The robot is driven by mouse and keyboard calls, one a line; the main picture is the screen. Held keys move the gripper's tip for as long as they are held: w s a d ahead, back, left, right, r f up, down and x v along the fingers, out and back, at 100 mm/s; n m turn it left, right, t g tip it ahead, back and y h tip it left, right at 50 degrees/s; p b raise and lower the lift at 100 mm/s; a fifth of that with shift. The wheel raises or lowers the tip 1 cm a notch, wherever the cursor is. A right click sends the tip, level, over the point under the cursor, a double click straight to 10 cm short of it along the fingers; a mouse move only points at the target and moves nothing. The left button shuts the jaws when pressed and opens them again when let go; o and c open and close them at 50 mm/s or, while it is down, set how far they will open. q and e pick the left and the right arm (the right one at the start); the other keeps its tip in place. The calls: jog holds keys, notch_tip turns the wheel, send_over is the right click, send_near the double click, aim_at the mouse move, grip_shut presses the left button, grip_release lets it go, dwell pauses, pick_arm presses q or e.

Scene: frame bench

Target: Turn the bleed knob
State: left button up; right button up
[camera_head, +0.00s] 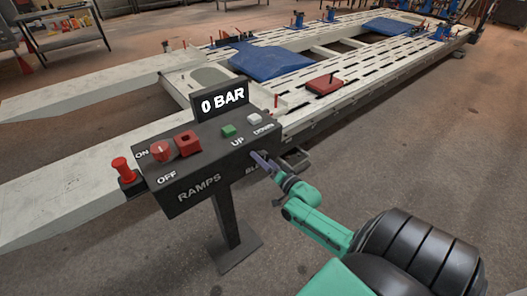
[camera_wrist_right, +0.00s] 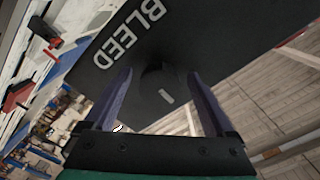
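The two purple-grey fingers stand apart, one on each side, with a gap to the knob. In the head view my right gripper (camera_head: 265,162) is at the front of the control box (camera_head: 207,183), near its right end, and hides the knob and part of its label. My left gripper is not in view.
The box stands on a post (camera_head: 228,222) and carries a red ON/OFF knob (camera_head: 161,151), a red square (camera_head: 187,143), a green UP button (camera_head: 228,130), a pale DOWN button (camera_head: 254,118) and a 0 BAR display (camera_head: 221,101). A long pale frame bench (camera_head: 350,75) lies behind.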

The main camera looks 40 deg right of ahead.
jog(key=s, duration=1.4)
jog(key=shift+s+a+b, duration=0.15)
jog(key=shift+s+b, duration=0.15)
jog(key=shift+b, duration=0.1)
jog(key=s+a+f+n+g, duration=0.1)
jog(key=s+f+n+g, duration=0.15)
jog(key=f, duration=0.65)
jog(key=s+a+f+n+g, duration=0.1)
jog(key=s+f+g, duration=0.25)
jog(key=f, duration=0.55)
jog(key=s+a+f+n+g, duration=0.1)
jog(key=s+f+g, duration=0.15)
jog(key=f, duration=0.65)
jog(key=s+a+f+n+g, duration=0.3)
jog(key=s+f, duration=0.3)
jog(key=s, duration=0.2)
jog(key=s+a+f+n+g, duration=0.4)
jog(key=s+a+f+g, duration=0.1)
jog(key=s, duration=0.4)
notch_tip(320, 180, down, 2)
jog(key=shift+a+f, duration=0.25)
jog(key=shift+a, duration=0.55)
